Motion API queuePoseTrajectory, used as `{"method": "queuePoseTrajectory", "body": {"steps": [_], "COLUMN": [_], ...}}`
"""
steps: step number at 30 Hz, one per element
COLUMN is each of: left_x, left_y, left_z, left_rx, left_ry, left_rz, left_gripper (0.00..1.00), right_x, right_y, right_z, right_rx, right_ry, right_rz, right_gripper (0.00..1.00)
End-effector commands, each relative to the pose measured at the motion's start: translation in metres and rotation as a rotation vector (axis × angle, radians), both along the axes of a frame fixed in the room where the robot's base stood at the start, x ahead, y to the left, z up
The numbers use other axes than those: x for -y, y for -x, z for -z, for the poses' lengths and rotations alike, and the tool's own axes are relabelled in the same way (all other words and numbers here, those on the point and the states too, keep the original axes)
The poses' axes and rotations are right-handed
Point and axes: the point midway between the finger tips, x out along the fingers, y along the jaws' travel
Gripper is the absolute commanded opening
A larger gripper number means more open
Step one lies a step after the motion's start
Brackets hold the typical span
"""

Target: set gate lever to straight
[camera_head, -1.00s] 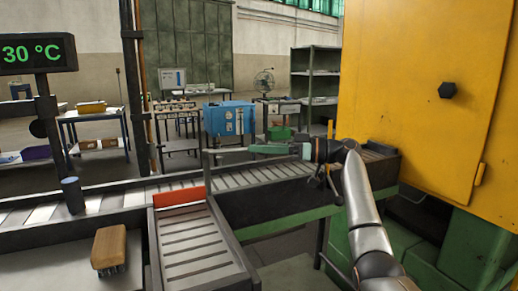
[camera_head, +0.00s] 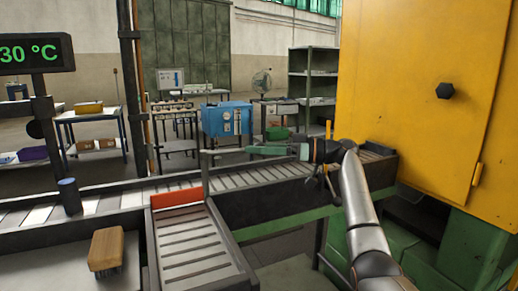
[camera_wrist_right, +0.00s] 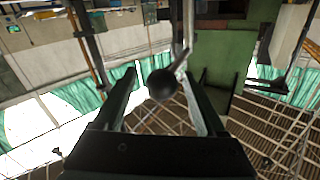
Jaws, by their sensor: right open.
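The gate lever (camera_head: 206,178) is a thin upright metal rod beside the right end of the red gate plate (camera_head: 177,198), which lies across the head of the slatted side chute. My right gripper (camera_head: 222,151) reaches in from the right, level with the lever's top, with its fingers pointing left. In the right wrist view, the lever's black ball knob (camera_wrist_right: 162,85) shows between the two open fingers, its metal rod running up and right. I cannot tell whether either finger touches the knob. My left gripper is out of view.
The roller conveyor (camera_head: 105,203) runs behind the chute (camera_head: 190,240). A wooden-backed brush (camera_head: 106,249) lies on the metal surface at left. A yellow cabinet (camera_head: 410,90) stands close to my right arm. A temperature display (camera_head: 35,54) reads 30 °C.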

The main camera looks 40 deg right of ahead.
Motion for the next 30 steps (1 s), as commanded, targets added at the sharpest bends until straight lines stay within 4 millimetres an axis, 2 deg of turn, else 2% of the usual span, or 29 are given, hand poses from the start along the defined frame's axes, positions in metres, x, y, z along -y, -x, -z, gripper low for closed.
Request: {"method": "queuePoseTrajectory", "body": {"steps": [5,12,18,24,30], "left_x": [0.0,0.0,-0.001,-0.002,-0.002], "left_y": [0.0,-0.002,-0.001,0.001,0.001], "left_z": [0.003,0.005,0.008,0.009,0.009], "left_rx": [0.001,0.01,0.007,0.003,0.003], "left_ry": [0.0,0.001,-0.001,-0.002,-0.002], "left_rz": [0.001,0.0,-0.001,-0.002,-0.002], "left_gripper": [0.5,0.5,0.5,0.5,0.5], "right_x": [0.015,0.051,0.073,0.083,0.083], "right_y": [0.016,0.055,0.081,0.091,0.092], "right_z": [0.001,0.001,0.0,0.0,-0.001], "right_rx": [0.0,0.0,0.0,0.0,0.001], "right_ry": [0.001,0.001,0.0,0.001,0.001], "right_rz": [0.004,0.005,0.003,0.002,0.001], "right_gripper": [0.73,0.73,0.73,0.73,0.73]}}
